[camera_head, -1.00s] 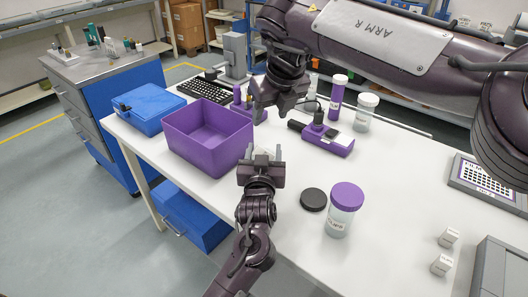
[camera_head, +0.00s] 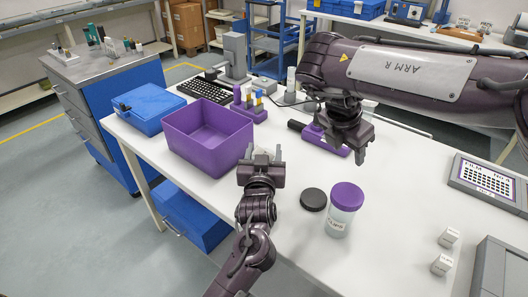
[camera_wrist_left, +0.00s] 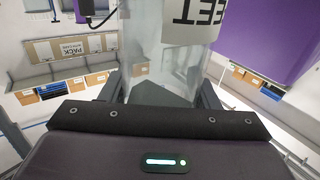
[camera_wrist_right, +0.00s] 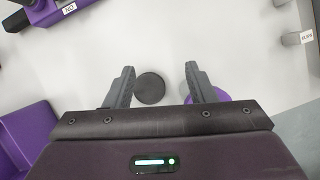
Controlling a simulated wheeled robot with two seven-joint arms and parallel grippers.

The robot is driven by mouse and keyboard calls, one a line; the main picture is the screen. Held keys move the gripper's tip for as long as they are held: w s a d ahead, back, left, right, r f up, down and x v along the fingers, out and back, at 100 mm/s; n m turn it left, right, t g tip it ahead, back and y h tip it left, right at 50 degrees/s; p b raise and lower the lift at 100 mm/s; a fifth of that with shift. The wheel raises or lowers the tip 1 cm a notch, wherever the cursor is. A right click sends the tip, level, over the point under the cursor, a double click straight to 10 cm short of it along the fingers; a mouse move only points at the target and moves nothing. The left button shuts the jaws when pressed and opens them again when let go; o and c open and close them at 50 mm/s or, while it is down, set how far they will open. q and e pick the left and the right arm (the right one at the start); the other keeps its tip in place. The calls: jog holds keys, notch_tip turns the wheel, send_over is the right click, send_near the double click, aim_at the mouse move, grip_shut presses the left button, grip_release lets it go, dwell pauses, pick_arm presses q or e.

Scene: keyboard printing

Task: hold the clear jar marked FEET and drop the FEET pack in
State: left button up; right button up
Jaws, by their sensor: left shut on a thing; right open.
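The clear jar (camera_wrist_left: 150,50) is between my left gripper's fingers in the left wrist view. Its white label (camera_wrist_left: 196,18) is upside down and cut off by the frame edge, with "EET" readable. My left gripper (camera_head: 262,153) is shut on this jar beside the purple bin; in the head view the jar is barely distinguishable. A grey shape shows through the jar, and I cannot tell what it is. My right gripper (camera_head: 350,148) is open above the table, with nothing between its fingers (camera_wrist_right: 160,78) in the right wrist view. I cannot identify the FEET pack in any view.
A purple bin (camera_head: 230,150) stands left of my left gripper. A black lid (camera_head: 313,199) and a purple-lidded jar (camera_head: 338,222) stand to the right. A purple device (camera_head: 338,149) lies behind my right gripper.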

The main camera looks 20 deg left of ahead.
jog(key=s+d+f+m+g, duration=0.2)
jog(key=s+d+m+g, duration=0.1)
jog(key=d+m, duration=0.3)
jog(key=s+d+f+m+g+h, duration=0.1)
jog(key=s+d+m, duration=0.4)
jog(key=m, duration=0.5)
jog(key=shift+s+d+f+g, duration=0.3)
jog(key=shift+d+f+g, duration=0.35)
jog(key=shift+f+g, duration=0.3)
pick_arm(q)
jog(key=o, duration=1.1)
jog(key=shift+s, duration=0.1)
